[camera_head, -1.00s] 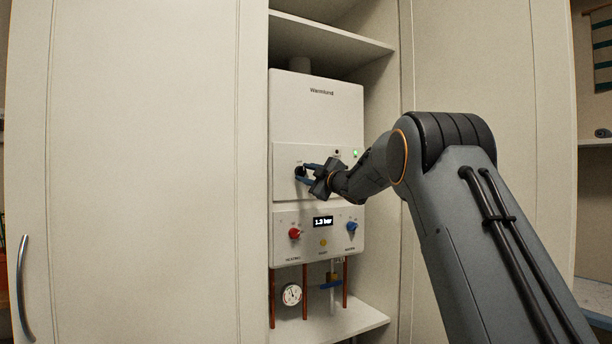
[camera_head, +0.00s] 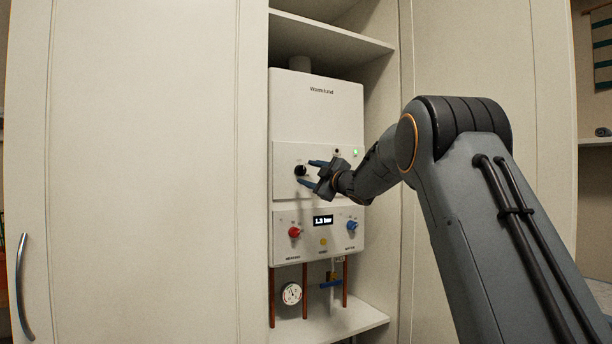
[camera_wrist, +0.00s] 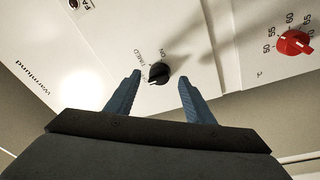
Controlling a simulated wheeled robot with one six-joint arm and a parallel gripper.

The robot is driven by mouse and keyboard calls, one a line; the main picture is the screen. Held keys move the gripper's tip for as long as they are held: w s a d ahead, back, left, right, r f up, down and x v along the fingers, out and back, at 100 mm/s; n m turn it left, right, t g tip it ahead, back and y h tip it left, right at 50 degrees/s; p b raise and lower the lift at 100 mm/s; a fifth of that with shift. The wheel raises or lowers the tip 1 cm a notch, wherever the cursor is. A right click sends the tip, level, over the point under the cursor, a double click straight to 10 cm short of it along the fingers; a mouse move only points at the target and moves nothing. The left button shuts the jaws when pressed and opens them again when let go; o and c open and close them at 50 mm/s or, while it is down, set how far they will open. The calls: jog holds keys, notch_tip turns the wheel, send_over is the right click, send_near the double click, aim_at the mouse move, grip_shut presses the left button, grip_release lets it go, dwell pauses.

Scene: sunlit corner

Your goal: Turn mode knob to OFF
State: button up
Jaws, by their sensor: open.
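The black mode knob (camera_head: 300,170) is on the middle panel of the white boiler (camera_head: 318,105). In the wrist view the knob (camera_wrist: 158,73) has a small white mark on its lower-left side. The labels TIMED and ON are printed beside it; no OFF label is legible. My gripper (camera_head: 307,173) is open and empty, just to the right of the knob in the head view. In the wrist view its two blue fingers (camera_wrist: 158,80) are spread either side of the knob in the picture, with visible gaps and no contact.
Below are a red knob (camera_head: 294,232), a blue knob (camera_head: 352,226), a display (camera_head: 323,221) reading about 1.3 bar and a yellow button (camera_head: 323,242). A green light (camera_head: 355,153) is lit. Pipes and a gauge (camera_head: 291,294) hang underneath. Cabinet walls flank the boiler.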

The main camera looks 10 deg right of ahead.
jog(key=shift+b+v, duration=0.4)
jog(key=shift+v, duration=2.3)
jog(key=shift+f, duration=0.1)
jog(key=s+d+f+m+g+h+p, duration=0.15)
jog(key=s+f+m+g+h, duration=0.35)
jog(key=s+f, duration=0.55)
jog(key=s+d+f+m+g+h+p, duration=0.1)
jog(key=s+f+m+g+h+p, duration=0.15)
jog(key=s+f+m, duration=0.85)
jog(key=s+a+f+g, duration=0.2)
jog(key=s+f, duration=0.4)
jog(key=s, duration=0.5)
jog(key=s+a+f+g+p, duration=0.1)
jog(key=s+f+g, duration=0.4)
jog(key=s, duration=0.6)
jog(key=s+a+f+g, duration=0.3)
jog(key=s+f, duration=0.4)
jog(key=s, duration=0.4)
jog(key=shift+s+f, duration=0.3)
jog(key=shift+w+a+g, duration=0.1)
jog(key=shift+g, duration=0.15)
